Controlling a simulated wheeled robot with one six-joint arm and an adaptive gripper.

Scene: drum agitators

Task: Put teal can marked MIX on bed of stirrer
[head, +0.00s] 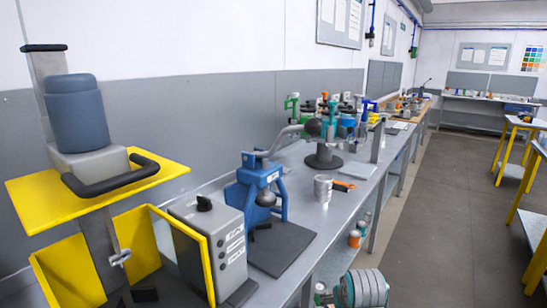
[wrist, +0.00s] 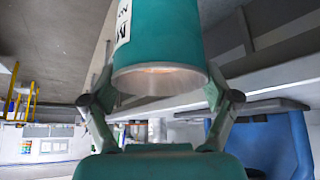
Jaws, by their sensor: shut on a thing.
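The teal can (wrist: 168,38) fills the upper middle of the wrist view, with part of a white label and dark letters at its left edge. Its pale metal end faces the camera. My gripper (wrist: 158,88) is shut on the can, one finger on each side. I cannot clearly make out the held can in the head view. A blue bench machine (head: 243,196) with a black ball and a dark flat plate (head: 284,247) stands on the bench. I cannot tell for certain whether it is the stirrer. A blue shape (wrist: 268,148) shows at lower right in the wrist view.
A yellow machine (head: 160,172) with a control box (head: 218,240) stands at left. A silver mug (head: 322,188) and an orange-handled tool (head: 343,185) lie beyond the blue machine. Cluttered stands fill the bench farther back. The aisle floor (head: 440,210) is clear at right.

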